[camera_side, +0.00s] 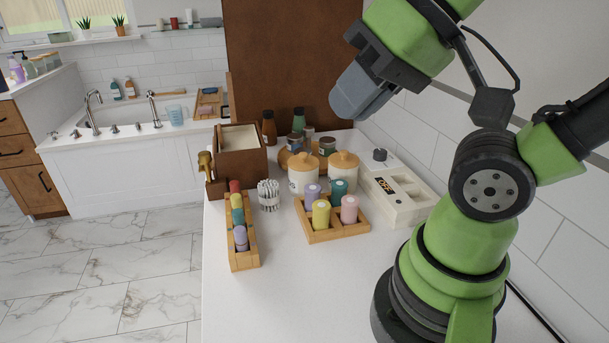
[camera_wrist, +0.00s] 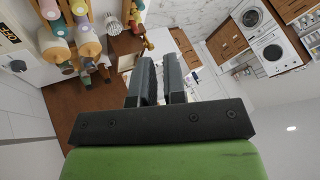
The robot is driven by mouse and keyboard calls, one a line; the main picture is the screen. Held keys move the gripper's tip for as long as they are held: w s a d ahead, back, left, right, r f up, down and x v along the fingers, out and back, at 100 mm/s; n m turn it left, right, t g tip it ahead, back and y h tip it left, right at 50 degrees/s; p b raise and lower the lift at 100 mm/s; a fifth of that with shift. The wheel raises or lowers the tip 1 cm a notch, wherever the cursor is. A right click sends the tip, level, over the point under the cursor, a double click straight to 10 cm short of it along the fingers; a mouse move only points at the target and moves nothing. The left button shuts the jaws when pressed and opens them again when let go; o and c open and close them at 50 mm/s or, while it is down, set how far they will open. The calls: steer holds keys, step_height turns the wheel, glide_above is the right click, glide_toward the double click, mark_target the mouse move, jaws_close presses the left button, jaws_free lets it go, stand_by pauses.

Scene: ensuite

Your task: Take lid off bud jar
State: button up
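Two white jars with round wooden lids stand side by side on the counter in the side view, a left one (camera_side: 303,180) and a right one (camera_side: 343,178). Both lids, left (camera_side: 303,160) and right (camera_side: 344,159), sit on their jars. I cannot tell which is the bud jar; any label is too small to read. A bunch of white-tipped sticks (camera_side: 268,195) stands left of them. My gripper (camera_side: 350,103) is high above the counter, up and right of the jars, touching nothing. In the wrist view its two grey fingers (camera_wrist: 160,62) are apart with nothing between them.
A wooden tray (camera_side: 338,236) with coloured rolls stands in front of the jars, and a long wooden rack (camera_side: 244,262) at left. A brown box (camera_side: 239,158), bottles (camera_side: 269,127) and a white device (camera_side: 400,203) surround them. The front counter (camera_side: 290,300) is clear.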

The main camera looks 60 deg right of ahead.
steer(key=o, duration=1.6)
steer(key=m+g+h, duration=0.2)
steer(key=m+g, duration=0.5)
steer(key=m, duration=2)
glide_above(302, 153)
steer(key=f, duration=1.7)
steer(key=shift+s+f, duration=0.2)
steer(key=shift+f, duration=0.2)
steer(key=shift+w+f, duration=0.15)
steer(key=shift+f, duration=2.7)
